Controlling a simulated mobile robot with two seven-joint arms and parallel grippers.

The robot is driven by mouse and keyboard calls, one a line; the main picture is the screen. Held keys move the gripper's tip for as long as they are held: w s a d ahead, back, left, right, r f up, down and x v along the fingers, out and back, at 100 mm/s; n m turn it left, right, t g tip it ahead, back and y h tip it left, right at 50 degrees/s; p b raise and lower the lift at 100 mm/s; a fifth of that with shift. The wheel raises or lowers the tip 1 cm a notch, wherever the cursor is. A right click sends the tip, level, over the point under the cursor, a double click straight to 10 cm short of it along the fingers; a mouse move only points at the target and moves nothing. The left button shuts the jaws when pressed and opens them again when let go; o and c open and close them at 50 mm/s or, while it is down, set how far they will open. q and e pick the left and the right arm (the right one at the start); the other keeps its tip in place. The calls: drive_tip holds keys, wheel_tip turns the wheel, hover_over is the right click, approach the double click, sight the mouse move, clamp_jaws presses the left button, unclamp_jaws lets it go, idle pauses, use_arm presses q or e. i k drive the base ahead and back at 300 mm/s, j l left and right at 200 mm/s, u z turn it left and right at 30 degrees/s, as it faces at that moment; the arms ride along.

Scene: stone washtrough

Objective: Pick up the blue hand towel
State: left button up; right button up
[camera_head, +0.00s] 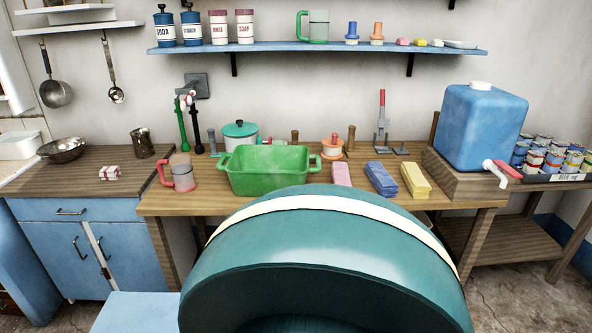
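The blue hand towel (382,179) lies folded on the wooden table, toward its right part. It sits between a folded pink towel (341,174) on its left and a folded yellow towel (415,181) on its right, with small gaps. Nothing covers its top. Neither of my grippers shows in the head view, so I cannot see whether they are open or shut.
A green basin (268,184) stands left of the towels, with a pink-handled mug (182,172) beyond it. Behind are a lidded pot (240,133) and a red-tipped upright tool (382,118). A blue water container (480,127) stands right. The lower middle view is blocked.

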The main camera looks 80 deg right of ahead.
sight(381, 179)
drive_tip(key=z, duration=3.2)
